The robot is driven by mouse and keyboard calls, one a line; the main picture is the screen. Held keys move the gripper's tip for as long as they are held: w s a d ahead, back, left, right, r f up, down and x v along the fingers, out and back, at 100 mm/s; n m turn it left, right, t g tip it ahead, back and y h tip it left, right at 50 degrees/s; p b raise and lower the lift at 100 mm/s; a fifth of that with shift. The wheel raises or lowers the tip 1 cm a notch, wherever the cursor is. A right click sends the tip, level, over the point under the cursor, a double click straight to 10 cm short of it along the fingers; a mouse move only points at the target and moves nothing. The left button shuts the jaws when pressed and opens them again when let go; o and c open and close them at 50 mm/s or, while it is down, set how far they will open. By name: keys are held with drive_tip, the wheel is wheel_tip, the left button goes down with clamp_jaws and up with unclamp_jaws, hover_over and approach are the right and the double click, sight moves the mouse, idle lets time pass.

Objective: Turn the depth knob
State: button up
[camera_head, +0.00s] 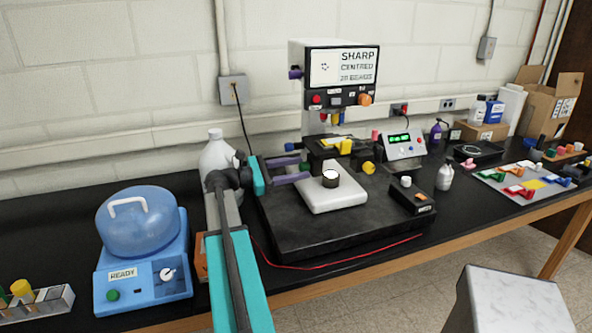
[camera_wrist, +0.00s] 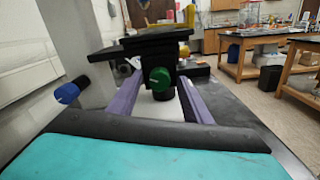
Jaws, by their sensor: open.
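My gripper (camera_head: 307,168) is open, its two purple fingers reaching right toward the microscope-like stage (camera_head: 325,154). In the wrist view my gripper (camera_wrist: 160,92) has a green knob (camera_wrist: 160,79) between its fingers in the picture, with space on both sides. A blue knob (camera_wrist: 68,93) sticks out left of the fingers and also shows in the head view (camera_head: 289,147). A yellow knob (camera_head: 368,168) is on the stage's right side. No readable label shows which knob is the depth knob.
The instrument head (camera_head: 343,73) with a screen, an orange knob and buttons stands above the stage. A white block (camera_head: 335,196) bears a dark round piece. A blue centrifuge-like device (camera_head: 143,250), a white bottle (camera_head: 215,153) and a small black box (camera_head: 411,197) stand nearby.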

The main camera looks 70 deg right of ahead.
drive_tip(key=c, duration=1.1)
drive_tip(key=shift+o, duration=0.2)
drive_tip(key=shift+m+b, duration=0.4)
drive_tip(key=shift+m, duration=0.3)
drive_tip(key=o, duration=1.1)
drive_tip(key=shift+c, duration=0.2)
drive_tip(key=b+v, duration=0.1)
drive_tip(key=v, duration=0.6)
drive_tip(key=shift+w+a+b, duration=0.2)
drive_tip(key=shift+b, duration=0.15)
